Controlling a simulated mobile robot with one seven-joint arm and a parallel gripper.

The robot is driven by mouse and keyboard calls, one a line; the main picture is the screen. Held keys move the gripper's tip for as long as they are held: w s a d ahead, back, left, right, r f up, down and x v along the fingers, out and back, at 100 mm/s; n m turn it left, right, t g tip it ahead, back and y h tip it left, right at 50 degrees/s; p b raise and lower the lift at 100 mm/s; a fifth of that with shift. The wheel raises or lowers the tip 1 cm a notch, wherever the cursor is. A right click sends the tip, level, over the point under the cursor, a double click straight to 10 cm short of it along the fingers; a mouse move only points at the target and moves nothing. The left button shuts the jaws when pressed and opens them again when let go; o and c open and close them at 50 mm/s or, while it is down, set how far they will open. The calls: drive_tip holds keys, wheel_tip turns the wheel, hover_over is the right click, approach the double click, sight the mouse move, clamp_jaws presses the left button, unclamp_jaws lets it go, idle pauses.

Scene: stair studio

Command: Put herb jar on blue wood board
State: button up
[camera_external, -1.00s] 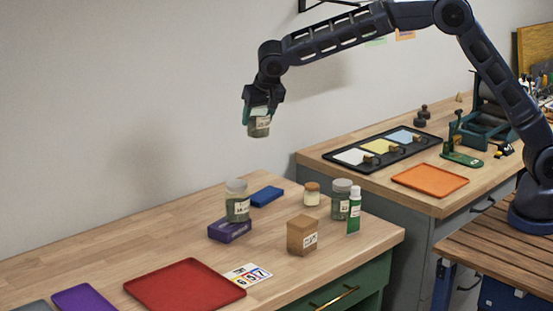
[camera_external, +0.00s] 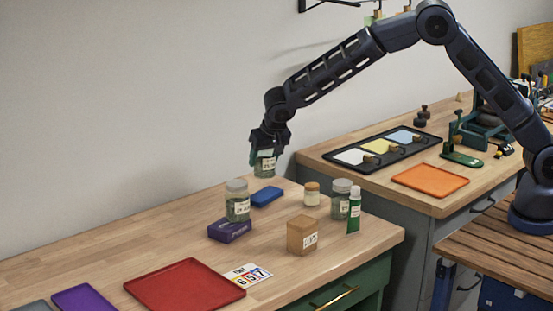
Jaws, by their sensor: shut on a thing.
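My gripper (camera_external: 265,156) is shut on a herb jar (camera_external: 266,168), a small glass jar with green contents and a pale label. It holds the jar upright above the far part of the workbench. The blue wood board (camera_external: 267,196) lies flat on the bench just below the held jar in the picture. A gap shows between the jar and the board. The jar's upper part is hidden by the fingers.
A similar jar (camera_external: 238,201) stands on a purple box (camera_external: 230,229) left of the board. A small cream jar (camera_external: 311,194), another jar (camera_external: 341,199), a green tube (camera_external: 354,210) and a brown box (camera_external: 302,235) stand to the right. A red tray (camera_external: 185,286) lies in front.

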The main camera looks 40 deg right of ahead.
sight(265, 174)
drive_tip(key=shift+f, duration=2.8)
drive_tip(key=shift+f, duration=0.1)
drive_tip(key=o, duration=1.1)
drive_tip(key=shift+o, duration=0.2)
drive_tip(key=v, duration=1.2)
